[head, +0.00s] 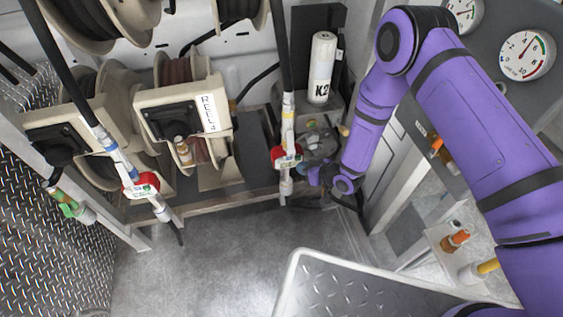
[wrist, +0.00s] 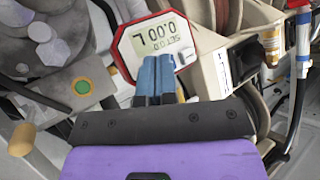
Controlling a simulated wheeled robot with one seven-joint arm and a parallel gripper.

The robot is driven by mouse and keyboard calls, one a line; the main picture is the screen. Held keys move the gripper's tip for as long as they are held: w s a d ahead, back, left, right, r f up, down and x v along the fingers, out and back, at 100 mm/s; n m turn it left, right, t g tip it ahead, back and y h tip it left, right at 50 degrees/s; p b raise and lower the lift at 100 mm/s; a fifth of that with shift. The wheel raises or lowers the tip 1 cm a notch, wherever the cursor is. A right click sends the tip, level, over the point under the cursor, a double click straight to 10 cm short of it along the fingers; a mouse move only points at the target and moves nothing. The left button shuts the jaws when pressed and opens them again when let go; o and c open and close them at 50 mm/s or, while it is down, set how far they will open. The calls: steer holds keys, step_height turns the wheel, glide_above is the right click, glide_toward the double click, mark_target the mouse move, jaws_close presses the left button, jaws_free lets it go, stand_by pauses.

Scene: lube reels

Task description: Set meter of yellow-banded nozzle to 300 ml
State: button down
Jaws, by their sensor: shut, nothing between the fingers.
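The yellow-banded nozzle (head: 288,118) hangs upright on its black hose, right of the reels. Its red meter (head: 287,155) faces the head camera. In the wrist view the meter (wrist: 184,38) appears upside down. Its display reads 0.00 L, with a smaller line that looks like SET 0.0. My gripper (head: 309,174) is just right of and below the meter in the head view. In the wrist view its blue fingers (wrist: 157,62) are shut and empty, with the tips over the display's lower edge and part of the housing. I cannot tell whether they touch it.
A blue-banded nozzle (head: 120,163) with another red meter (head: 142,186) hangs to the left. The reel labelled REEL 4 (head: 188,112) is behind. A white K2 canister (head: 321,68) stands at the back. A grey cabinet (head: 391,166) is right of my forearm. The floor in front is open.

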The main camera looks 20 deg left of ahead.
steer(key=shift+w+a, duration=0.2)
steer(key=shift+w, duration=0.05)
steer(key=shift+w+a, duration=0.35)
steer(key=shift+w, duration=0.25)
stand_by(1.1)
steer(key=shift+s, duration=0.1)
steer(key=shift+s+d, duration=0.55)
steer(key=shift+s, duration=0.35)
steer(key=shift+w, duration=0.15)
stand_by(0.4)
steer(key=shift+w+a, duration=0.1)
steer(key=shift+w, duration=0.2)
steer(key=shift+w+a, duration=0.35)
steer(key=shift+w, duration=0.15)
stand_by(1.7)
steer(key=shift+s+d, duration=0.55)
steer(key=shift+s, duration=0.35)
